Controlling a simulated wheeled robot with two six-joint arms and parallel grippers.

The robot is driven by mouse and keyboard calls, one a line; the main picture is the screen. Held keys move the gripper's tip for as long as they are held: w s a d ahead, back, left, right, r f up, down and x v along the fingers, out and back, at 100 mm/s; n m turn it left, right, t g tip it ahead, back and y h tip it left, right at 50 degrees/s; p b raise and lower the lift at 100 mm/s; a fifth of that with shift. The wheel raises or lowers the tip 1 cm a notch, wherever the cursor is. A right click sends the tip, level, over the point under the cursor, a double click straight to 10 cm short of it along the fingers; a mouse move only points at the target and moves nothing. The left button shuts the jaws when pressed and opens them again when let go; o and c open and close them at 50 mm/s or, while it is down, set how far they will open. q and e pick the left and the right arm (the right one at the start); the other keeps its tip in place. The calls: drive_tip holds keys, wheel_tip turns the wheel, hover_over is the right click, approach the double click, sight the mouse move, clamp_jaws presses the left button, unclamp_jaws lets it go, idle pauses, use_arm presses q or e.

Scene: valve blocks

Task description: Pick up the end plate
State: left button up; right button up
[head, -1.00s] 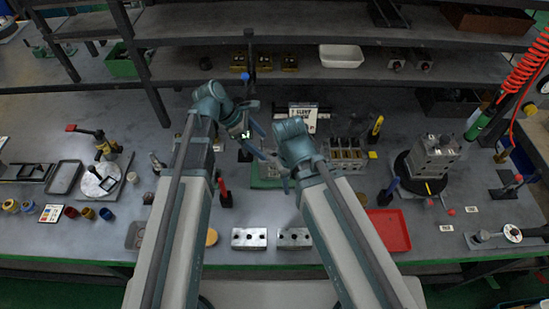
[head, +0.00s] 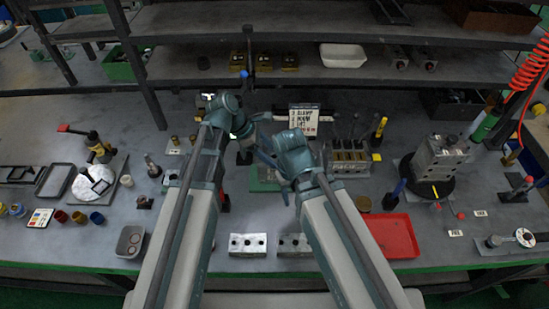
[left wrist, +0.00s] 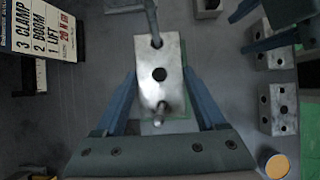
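The end plate appears to be the grey metal block with holes (left wrist: 171,56) in the left wrist view. Thin rods show at its upper and lower holes. In the head view my left gripper (head: 264,138) is over the green fixture (head: 262,186), and my arms largely hide the block. My right gripper (head: 278,170) is close by; its blue fingers (left wrist: 259,25) look spread and empty at the upper right of the left wrist view.
A sign (head: 303,119) stands behind the fixture. Two metal blocks, left (head: 248,244) and right (head: 295,243), lie at the front edge. A red tray (head: 391,236) is to the right. A block on a round stand (head: 440,158) stands farther right.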

sight(270, 156)
use_arm(q)
clamp_jaws()
drive_tip(key=shift+r, duration=0.2)
wheel_tip(270, 156, up, 18)
drive_tip(key=p, duration=1.8)
drive_tip(key=shift+f, duration=0.15)
drive_tip(key=shift+f, duration=0.1)
